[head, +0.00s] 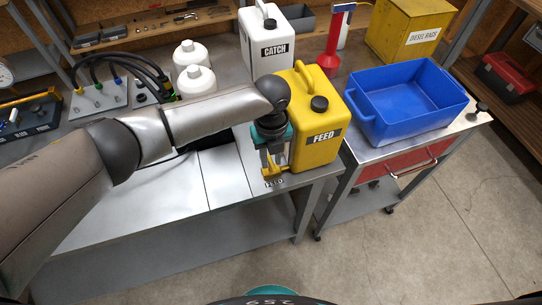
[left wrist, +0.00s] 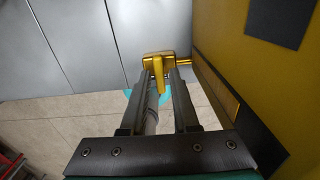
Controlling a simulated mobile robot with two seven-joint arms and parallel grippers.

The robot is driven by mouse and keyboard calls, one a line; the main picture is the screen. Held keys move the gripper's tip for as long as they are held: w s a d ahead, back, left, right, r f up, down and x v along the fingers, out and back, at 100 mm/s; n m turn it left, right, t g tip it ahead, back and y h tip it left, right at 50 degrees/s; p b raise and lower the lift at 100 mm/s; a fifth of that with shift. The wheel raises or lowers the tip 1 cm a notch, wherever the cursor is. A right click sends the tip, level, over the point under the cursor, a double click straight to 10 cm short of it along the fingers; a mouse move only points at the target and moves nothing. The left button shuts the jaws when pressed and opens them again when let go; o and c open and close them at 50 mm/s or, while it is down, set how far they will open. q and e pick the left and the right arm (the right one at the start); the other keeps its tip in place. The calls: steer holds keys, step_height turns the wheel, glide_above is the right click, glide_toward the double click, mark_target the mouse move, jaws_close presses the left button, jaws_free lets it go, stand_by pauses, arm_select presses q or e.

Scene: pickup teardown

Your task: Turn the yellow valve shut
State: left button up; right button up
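The yellow valve (head: 275,173) sits low on the front of the yellow FEED can (head: 318,148), above the bench's front edge. My left gripper (head: 270,160) points down at the valve, close against the can. In the left wrist view the valve (left wrist: 158,62) shows at the fingertips, its lever between the two fingers of the left gripper (left wrist: 161,78). The fingers are apart, with a narrow gap beside the lever; I cannot tell if either touches it. The gripper hides part of the valve in the head view. My right gripper is not in view.
A white CATCH can (head: 266,48) stands behind the FEED can. A blue bin (head: 408,100) sits on a cart to the right. White bottles (head: 196,82) and hoses stand at the back left. The metal bench top (head: 170,190) is clear under my left arm.

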mark_target(271, 162)
arm_select(q)
steer(key=shift+o, duration=1)
steer(key=shift+r, duration=0.1)
step_height(271, 162, up, 15)
